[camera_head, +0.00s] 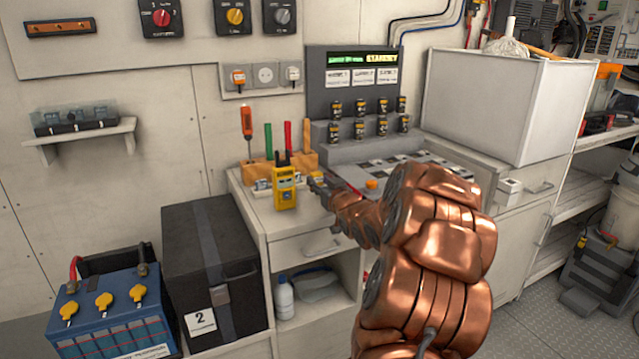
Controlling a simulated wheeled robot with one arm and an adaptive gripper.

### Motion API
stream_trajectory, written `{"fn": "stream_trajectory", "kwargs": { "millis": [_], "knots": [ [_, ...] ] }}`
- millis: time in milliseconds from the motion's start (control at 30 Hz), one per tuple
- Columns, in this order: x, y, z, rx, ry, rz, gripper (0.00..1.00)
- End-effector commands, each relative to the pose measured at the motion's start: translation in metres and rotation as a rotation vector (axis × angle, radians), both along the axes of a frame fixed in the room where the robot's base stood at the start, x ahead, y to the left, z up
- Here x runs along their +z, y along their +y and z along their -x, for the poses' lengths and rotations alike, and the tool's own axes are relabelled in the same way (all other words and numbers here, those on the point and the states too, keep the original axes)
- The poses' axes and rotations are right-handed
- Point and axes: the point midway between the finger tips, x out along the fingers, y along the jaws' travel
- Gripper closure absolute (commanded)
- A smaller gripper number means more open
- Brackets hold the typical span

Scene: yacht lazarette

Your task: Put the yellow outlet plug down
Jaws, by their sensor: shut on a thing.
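My gripper (322,186) reaches in from the right over the left part of the grey-white counter (258,208). It is shut on a small yellow thing, the yellow outlet plug (316,178), of which only a little shows at the fingertips. My copper-coloured arm hides part of the counter behind it. I cannot tell whether the plug touches the counter. A yellow handheld meter (285,190) stands upright just left of my gripper.
A wooden tool rack (258,173) with screwdrivers stands behind the meter. Wall sockets (265,75) with an orange plug (238,78) and a white plug (292,74) are above. A control console (352,90) and a large white box (490,105) stand to the right.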

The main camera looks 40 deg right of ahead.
Motion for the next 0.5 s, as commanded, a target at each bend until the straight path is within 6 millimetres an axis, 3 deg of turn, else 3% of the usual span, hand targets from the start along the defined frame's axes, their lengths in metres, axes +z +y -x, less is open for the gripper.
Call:
{"fn": "stream_trajectory", "kwargs": {
  "millis": [500],
  "knots": [
    [-0.0084, -0.0002, 0.0000, 0.000, -0.001, 0.000, 1.00]
  ]
}}
